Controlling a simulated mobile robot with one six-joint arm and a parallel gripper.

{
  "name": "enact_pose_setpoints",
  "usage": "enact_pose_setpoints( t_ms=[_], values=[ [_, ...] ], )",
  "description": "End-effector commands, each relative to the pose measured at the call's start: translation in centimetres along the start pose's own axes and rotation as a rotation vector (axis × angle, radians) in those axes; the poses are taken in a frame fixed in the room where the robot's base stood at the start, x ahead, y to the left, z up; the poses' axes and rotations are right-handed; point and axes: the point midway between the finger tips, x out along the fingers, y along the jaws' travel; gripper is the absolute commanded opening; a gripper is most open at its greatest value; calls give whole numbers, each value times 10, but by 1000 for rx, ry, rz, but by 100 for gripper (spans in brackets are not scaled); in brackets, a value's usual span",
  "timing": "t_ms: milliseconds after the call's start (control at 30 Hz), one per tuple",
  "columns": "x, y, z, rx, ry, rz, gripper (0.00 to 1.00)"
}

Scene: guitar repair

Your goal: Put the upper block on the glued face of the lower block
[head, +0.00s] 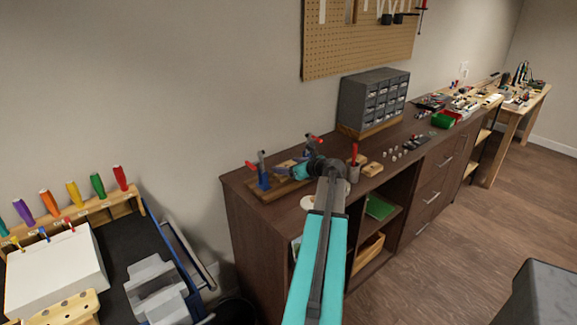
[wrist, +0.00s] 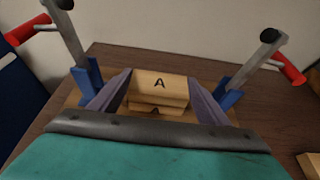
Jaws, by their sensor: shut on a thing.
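In the wrist view, the upper block (wrist: 160,86), pale wood and marked A, sits between the two fingers of my gripper (wrist: 160,78), which is shut on it. The lower block (wrist: 157,108), also pale wood with a partly hidden mark, shows just below it. Whether the two blocks touch or a thin gap is left between them, I cannot tell. The lower block's glued face is hidden. In the head view my gripper (head: 293,170) is over the wooden board (head: 284,188); the arm hides most of the blocks.
Clamps with blue bodies and red handles stand at the left (wrist: 85,72) and right (wrist: 235,85) of the blocks, close to my fingers. A grey drawer cabinet (head: 374,101) stands behind.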

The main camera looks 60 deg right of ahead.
Motion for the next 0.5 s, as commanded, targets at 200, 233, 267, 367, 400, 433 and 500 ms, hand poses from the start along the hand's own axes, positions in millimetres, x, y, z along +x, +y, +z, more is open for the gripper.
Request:
enact_pose_setpoints(
  t_ms=[200, 233, 267, 367, 400, 433, 500],
  values=[
    [1, 0, -1, -1, -1, 0, 48],
    [1, 0, -1, -1, -1, 0, 48],
    [1, 0, -1, -1, -1, 0, 48],
    [1, 0, -2, -1, -1, 0, 48],
    [2, 0, -3, -1, -1, 0, 48],
    [2, 0, -4, -1, -1, 0, 48],
    [2, 0, -4, -1, -1, 0, 75]
  ],
)
